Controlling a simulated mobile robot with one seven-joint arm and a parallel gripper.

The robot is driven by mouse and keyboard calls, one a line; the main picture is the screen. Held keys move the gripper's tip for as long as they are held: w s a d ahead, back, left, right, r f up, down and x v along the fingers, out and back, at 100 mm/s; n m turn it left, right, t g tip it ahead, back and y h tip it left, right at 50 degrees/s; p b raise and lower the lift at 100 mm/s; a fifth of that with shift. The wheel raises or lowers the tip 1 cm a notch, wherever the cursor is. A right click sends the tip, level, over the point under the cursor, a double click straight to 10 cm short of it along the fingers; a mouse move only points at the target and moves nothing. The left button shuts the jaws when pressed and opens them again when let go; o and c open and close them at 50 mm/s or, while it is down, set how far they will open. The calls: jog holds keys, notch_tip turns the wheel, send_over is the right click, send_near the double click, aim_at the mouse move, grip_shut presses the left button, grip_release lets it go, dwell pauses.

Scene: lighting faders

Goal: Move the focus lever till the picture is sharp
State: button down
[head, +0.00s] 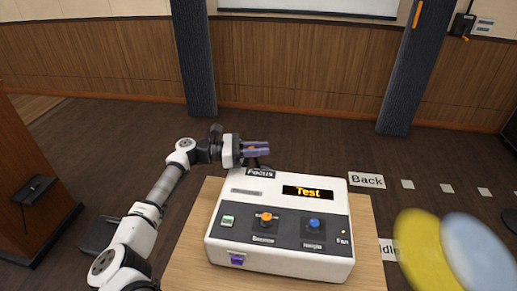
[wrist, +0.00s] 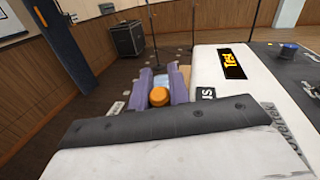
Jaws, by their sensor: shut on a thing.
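The white control box (head: 225,205) stands on a wooden table. Its label "Focus" (head: 260,173) is at the back left edge, and its display (head: 307,192) reads "Test". My gripper (head: 256,149) is at the back edge of the box, just behind the label. In the wrist view its two purple fingers (wrist: 161,88) are closed around an orange round knob (wrist: 159,97), which looks like the top of the focus lever. The lever's stem is hidden. Only the bottom strip of a white screen (head: 310,6) shows on the far wall, with no picture visible on it.
An orange knob (head: 266,217), a blue knob (head: 314,223), a green button (head: 228,221) and a purple part (head: 237,260) are on the box. Yellow (head: 425,250) and pale blue (head: 482,258) discs cover the lower right. A wooden lectern (head: 30,170) stands left.

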jog(key=b, duration=0.1)
jog(key=d+y+b, duration=0.1)
jog(key=b, duration=0.1)
jog(key=shift+s+d+f, duration=0.15)
jog(key=shift+f, duration=0.1)
jog(key=shift+s+d+r+m+y+b, duration=0.1)
jog(key=shift+d+r+m+y+b, duration=0.2)
jog(key=shift+d+y+b, duration=0.4)
jog(key=shift+a, duration=0.15)
jog(key=c, duration=1.3)
grip_release()
jog(key=shift+a+b, duration=0.4)
jog(key=shift+a, duration=0.15)
jog(key=b+v, duration=0.4)
jog(key=v, duration=0.9)
jog(key=shift+d+r, duration=0.1)
jog(key=shift+r, duration=0.05)
